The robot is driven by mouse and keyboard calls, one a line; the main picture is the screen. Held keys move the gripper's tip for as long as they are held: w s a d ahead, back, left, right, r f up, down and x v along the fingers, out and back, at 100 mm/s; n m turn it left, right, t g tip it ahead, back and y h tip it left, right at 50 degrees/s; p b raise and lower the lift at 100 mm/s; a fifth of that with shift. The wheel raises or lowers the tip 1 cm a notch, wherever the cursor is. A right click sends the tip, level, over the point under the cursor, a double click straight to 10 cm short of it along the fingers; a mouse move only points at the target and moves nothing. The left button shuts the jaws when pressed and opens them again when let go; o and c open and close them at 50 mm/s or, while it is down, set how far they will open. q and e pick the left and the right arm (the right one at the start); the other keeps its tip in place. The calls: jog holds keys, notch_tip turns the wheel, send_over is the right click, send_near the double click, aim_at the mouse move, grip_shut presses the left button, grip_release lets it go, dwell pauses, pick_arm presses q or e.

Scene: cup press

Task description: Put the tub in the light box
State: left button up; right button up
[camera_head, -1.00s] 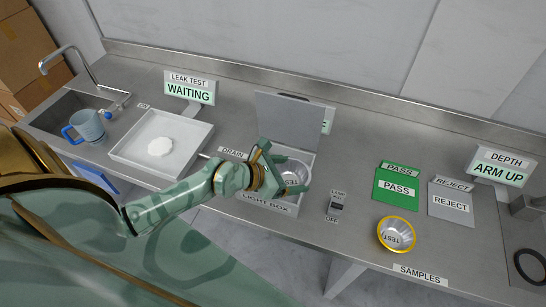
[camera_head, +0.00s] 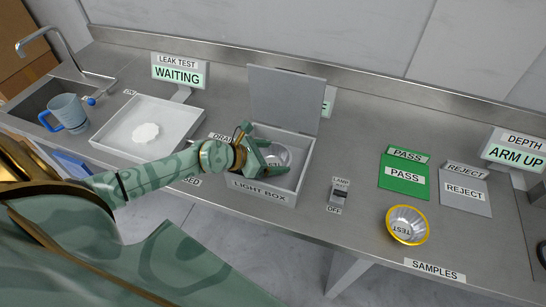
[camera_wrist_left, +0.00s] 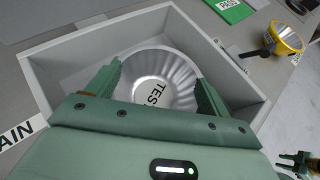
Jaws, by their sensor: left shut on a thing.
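In the left wrist view the tub (camera_wrist_left: 158,88) sits between my two green fingers, over the box floor. My left gripper (camera_head: 264,152) is shut on the tub and reaches into the box from the left. Whether the tub's base touches the floor is hard to see. The box lid (camera_head: 287,97) stands open at the back. A small green part at the lower right of the left wrist view looks like my right gripper (camera_wrist_left: 298,163).
A yellow-rimmed cup (camera_head: 407,225) stands on the counter to the right. The lamp switch (camera_head: 339,195) is just right of the box. A green PASS mat (camera_head: 404,185) and grey REJECT mat (camera_head: 466,200) lie farther right. A white leak-test tray (camera_head: 170,115) is at left.

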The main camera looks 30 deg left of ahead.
pick_arm(q)
jog(key=shift+f, duration=0.2)
jog(key=o, duration=0.9)
jog(key=shift+r, duration=0.25)
jog(key=v, duration=1)
jog(key=shift+s+a+p, duration=0.25)
jog(key=shift+s+p, duration=0.1)
jog(key=shift+s, duration=0.05)
jog(key=shift+s+a+r, duration=0.25)
jog(key=shift+s+r, duration=0.1)
jog(key=shift+r, duration=0.05)
